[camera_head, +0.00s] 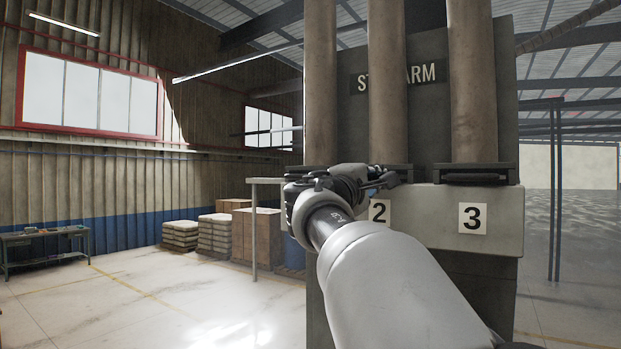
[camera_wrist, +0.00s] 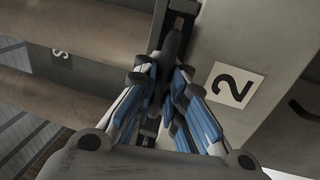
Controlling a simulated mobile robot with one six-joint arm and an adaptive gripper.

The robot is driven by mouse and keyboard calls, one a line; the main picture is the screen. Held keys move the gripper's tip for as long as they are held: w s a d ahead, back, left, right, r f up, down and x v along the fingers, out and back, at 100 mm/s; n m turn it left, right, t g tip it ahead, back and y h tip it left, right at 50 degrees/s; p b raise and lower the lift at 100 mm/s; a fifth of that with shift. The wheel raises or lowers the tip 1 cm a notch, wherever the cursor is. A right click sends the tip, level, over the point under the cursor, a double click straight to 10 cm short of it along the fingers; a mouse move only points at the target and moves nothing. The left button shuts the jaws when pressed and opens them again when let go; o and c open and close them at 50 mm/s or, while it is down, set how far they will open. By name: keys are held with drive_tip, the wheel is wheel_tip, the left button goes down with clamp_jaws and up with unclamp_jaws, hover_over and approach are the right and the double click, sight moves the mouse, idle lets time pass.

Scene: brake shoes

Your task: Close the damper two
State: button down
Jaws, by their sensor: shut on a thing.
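Damper two is the dark slotted plate (camera_head: 402,167) at the foot of the middle pipe, above the label "2" (camera_head: 379,212). In the wrist view its dark handle (camera_wrist: 174,42) runs up between my fingertips, with the label "2" (camera_wrist: 234,85) to the right. My gripper (camera_head: 384,181) is at the front of this damper, and in the wrist view its blue-and-grey fingers (camera_wrist: 162,78) are closed on the handle. The fingers and wrist hide part of the damper, so how far it sits in its slot cannot be told.
Damper three (camera_head: 474,175) is to the right, above the label "3" (camera_head: 472,218). Large vertical pipes (camera_head: 388,80) rise from the grey machine housing (camera_head: 505,215). A thin post (camera_head: 254,235) and stacked boxes (camera_head: 257,235) stand to the left. Open floor (camera_head: 150,300) lies at the left.

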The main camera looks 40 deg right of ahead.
drive_tip(key=c, duration=1.7)
unclamp_jaws()
drive_tip(key=shift+d, duration=0.1)
drive_tip(key=shift+o, duration=0.2)
drive_tip(key=shift+f, duration=0.1)
drive_tip(key=v, duration=1.2)
